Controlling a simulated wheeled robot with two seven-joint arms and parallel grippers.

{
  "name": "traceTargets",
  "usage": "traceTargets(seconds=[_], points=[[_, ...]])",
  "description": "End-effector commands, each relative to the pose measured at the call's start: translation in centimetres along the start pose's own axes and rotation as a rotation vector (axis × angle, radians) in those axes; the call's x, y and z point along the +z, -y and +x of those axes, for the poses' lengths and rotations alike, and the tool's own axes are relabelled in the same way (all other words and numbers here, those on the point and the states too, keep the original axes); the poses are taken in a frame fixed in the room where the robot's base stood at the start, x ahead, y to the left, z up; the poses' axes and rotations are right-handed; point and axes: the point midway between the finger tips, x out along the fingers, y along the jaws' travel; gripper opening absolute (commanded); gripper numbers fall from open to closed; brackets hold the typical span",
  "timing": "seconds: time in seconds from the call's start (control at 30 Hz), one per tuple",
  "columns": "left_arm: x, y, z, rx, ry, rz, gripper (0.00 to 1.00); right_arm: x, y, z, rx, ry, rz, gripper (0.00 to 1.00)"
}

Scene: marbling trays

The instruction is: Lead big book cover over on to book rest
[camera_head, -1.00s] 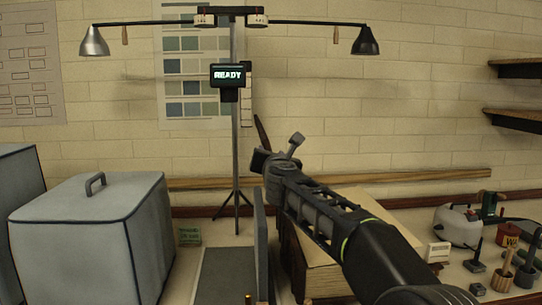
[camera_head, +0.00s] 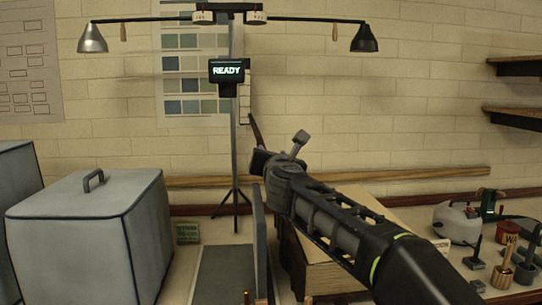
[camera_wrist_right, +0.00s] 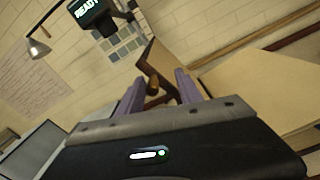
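The big book (camera_head: 325,272) lies on the bench as a thick tan block, partly hidden behind my right arm. A dark upright panel (camera_head: 261,245), seems to be its cover, stands nearly edge-on at the book's left side. A flat grey slab (camera_head: 224,277), seemingly the book rest, lies left of the panel. My right gripper (camera_head: 262,160) is above the panel's top. In the right wrist view, its two purple fingers (camera_wrist_right: 159,95) are apart, with a brown board (camera_wrist_right: 160,62) beyond them; contact is unclear. The tan book top (camera_wrist_right: 265,88) is at right. My left gripper is out of view.
A large grey box with a handle (camera_head: 95,235) stands left of the slab. A lamp stand with a READY display (camera_head: 228,70) rises behind. A small green box (camera_head: 188,233) sits near it. Pots and tools (camera_head: 505,262) crowd the right side.

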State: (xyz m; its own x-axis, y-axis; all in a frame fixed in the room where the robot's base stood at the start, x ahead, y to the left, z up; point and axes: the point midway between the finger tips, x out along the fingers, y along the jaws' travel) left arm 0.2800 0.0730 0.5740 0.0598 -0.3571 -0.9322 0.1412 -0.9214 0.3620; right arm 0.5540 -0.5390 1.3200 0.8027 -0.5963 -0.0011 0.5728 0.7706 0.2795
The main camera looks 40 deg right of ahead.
Motion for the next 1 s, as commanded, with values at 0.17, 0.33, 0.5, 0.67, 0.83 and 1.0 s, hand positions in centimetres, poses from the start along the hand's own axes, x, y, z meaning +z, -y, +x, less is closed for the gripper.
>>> traceTargets(seconds=[0.17, 0.33, 0.5, 0.67, 0.83, 1.0], points=[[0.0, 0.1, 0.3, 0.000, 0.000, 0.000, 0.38, -0.1, 0.1, -1.2, -0.003, 0.000, 0.000, 0.39], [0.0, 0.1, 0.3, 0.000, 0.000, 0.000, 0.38, 0.0, 0.1, -1.7, -0.003, 0.000, 0.000, 0.39], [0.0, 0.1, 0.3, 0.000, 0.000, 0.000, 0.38, -0.1, 0.1, -1.7, -0.003, -0.001, 0.000, 0.39], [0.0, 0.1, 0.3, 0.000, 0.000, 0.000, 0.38, 0.0, 0.1, -1.8, -0.003, -0.001, 0.000, 0.39], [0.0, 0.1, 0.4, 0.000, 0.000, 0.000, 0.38, -0.1, 0.1, -2.2, -0.002, -0.001, 0.000, 0.39], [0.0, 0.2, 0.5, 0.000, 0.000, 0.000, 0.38, 0.0, 0.0, -3.4, -0.001, 0.000, 0.002, 0.39]])
